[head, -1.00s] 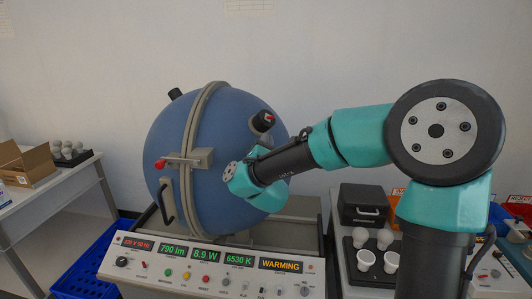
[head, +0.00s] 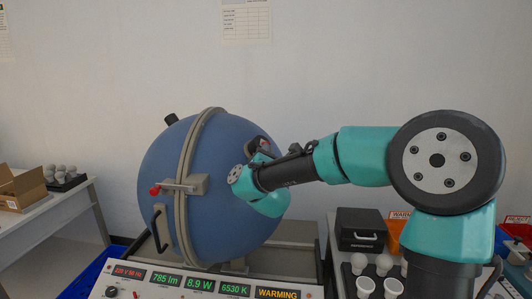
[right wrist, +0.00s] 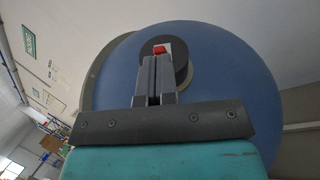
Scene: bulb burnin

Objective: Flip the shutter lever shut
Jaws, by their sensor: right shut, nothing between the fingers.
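A large blue sphere (head: 222,170) stands on a control bench. A dark round port (head: 256,144) sits on its upper right side. In the right wrist view the port is a dark disc (right wrist: 183,62) with a small red lever tip (right wrist: 160,49) in front of it. My right gripper (right wrist: 157,60) is shut and empty, its fingertips just below the red tip in the picture. I cannot tell whether they touch it. In the head view my wrist covers part of the port, and the fingers are hard to make out. My left gripper is out of view.
A red-knobbed latch (head: 156,190) and a black handle (head: 160,229) are on the sphere's left. The front panel display (head: 277,294) reads WARMING. A black case (head: 361,229) and white bulbs (head: 358,262) stand at the right. A side table (head: 50,222) is at the left.

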